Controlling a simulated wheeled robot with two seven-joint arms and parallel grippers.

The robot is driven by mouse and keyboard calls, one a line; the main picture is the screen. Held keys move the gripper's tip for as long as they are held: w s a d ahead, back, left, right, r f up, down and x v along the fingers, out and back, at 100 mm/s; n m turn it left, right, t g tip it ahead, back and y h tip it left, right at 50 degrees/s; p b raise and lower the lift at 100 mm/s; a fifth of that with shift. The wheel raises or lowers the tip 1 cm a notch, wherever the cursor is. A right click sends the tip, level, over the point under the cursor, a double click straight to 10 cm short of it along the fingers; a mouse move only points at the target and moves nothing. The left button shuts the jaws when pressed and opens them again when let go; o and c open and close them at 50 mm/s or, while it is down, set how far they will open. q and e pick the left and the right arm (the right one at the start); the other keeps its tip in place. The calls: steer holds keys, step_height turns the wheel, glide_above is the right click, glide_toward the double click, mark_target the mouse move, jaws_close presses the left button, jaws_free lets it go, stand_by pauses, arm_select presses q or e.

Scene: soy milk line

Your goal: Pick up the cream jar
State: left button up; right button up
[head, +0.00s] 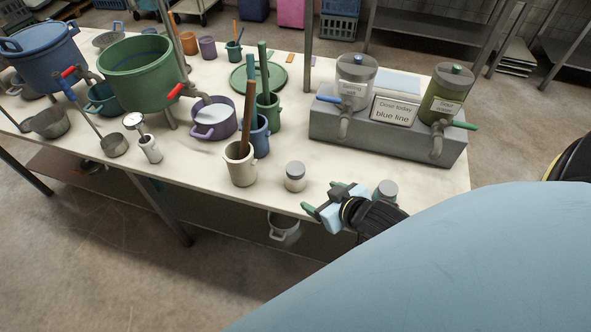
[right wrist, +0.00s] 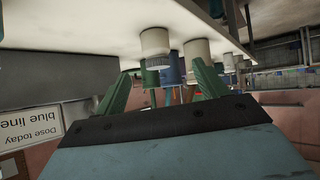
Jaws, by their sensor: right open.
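A cream-white jar with a grey lid (head: 295,177) stands upright near the front edge of the table. My right gripper (head: 323,198) is open and empty, just right of and nearer than this jar, its fingers pointing toward it. In the right wrist view, which shows the scene upside down, a pale jar with a dark ridged lid (right wrist: 155,44) appears between the two green fingers (right wrist: 163,88), beyond their tips. A second grey-lidded jar (head: 386,190) shows partly behind my right gripper. My left gripper is not in view.
A cream pot with brown sticks (head: 241,168) stands left of the jar. Behind are a blue cup (head: 257,140), a purple pot (head: 213,125) and a grey dispenser stand (head: 375,138) with a sign. Bare tabletop (head: 300,145) lies behind the jar.

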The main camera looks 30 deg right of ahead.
mark_target(296, 169)
steer(key=w+t, duration=0.1)
steer(key=w, duration=0.2)
steer(key=w+f+y+b, duration=0.1)
steer(key=w, duration=0.2)
steer(key=w+d+f+t+y, duration=0.1)
steer(key=w, duration=0.3)
steer(key=shift+f+n+t, duration=0.25)
steer(key=shift+n+t, duration=0.05)
steer(key=shift+n, duration=0.1)
steer(key=shift+b+x, duration=0.7)
steer(key=shift+x, duration=1.95)
steer(key=shift+d, duration=0.15)
steer(key=c, duration=1.2)
